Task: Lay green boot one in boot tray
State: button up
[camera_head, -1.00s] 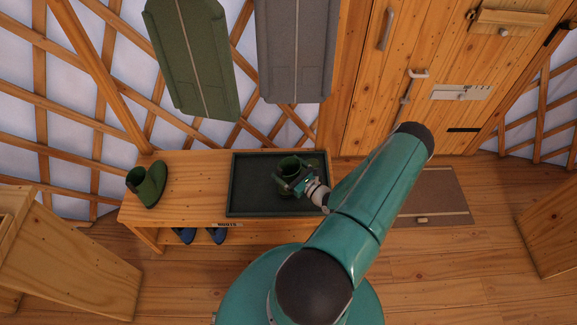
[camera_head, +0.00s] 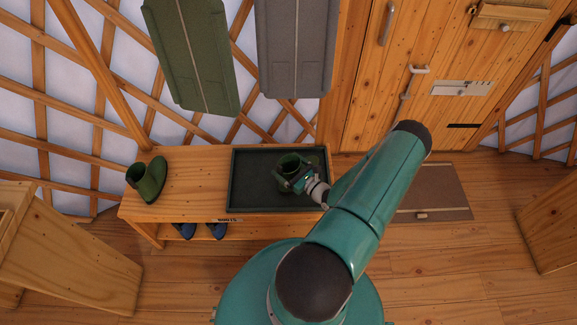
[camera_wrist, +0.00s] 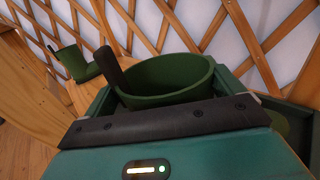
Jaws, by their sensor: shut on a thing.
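A green boot (camera_head: 289,163) is in my gripper (camera_head: 297,183), over the right half of the dark boot tray (camera_head: 252,187) on the bench. The boot is upright with its opening up, and its toe seems to point right. I cannot tell whether its sole touches the tray floor. In the wrist view the boot's round opening (camera_wrist: 165,75) shows between the dark fingers, which hide its lower part. A second green boot (camera_head: 147,180) stands on the bench left of the tray; it also shows in the wrist view (camera_wrist: 72,60).
The wooden bench (camera_head: 190,165) has bare room between the second boot and the tray. Blue footwear (camera_head: 217,230) sits on its lower shelf. Green and grey coats (camera_head: 295,45) hang above. A brown mat (camera_head: 430,190) lies at the right.

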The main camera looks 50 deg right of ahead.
jog(key=shift+f, duration=0.25)
jog(key=o, duration=1.3)
jog(key=shift+f, duration=0.1)
jog(key=shift+o, duration=0.2)
jog(key=shift+s, duration=0.1)
jog(key=shift+s+a+r, duration=0.1)
jog(key=shift+s+r, duration=0.25)
jog(key=shift+s, duration=0.45)
jog(key=shift+s+r, duration=0.35)
jog(key=shift+s, duration=0.45)
jog(key=shift+s+a+r, duration=0.1)
jog(key=shift+s+r, duration=0.25)
jog(key=shift+s, duration=0.45)
send_near(296, 170)
jog(key=s, duration=0.5)
jog(key=shift+s+a, duration=0.1)
jog(key=shift+a, duration=0.1)
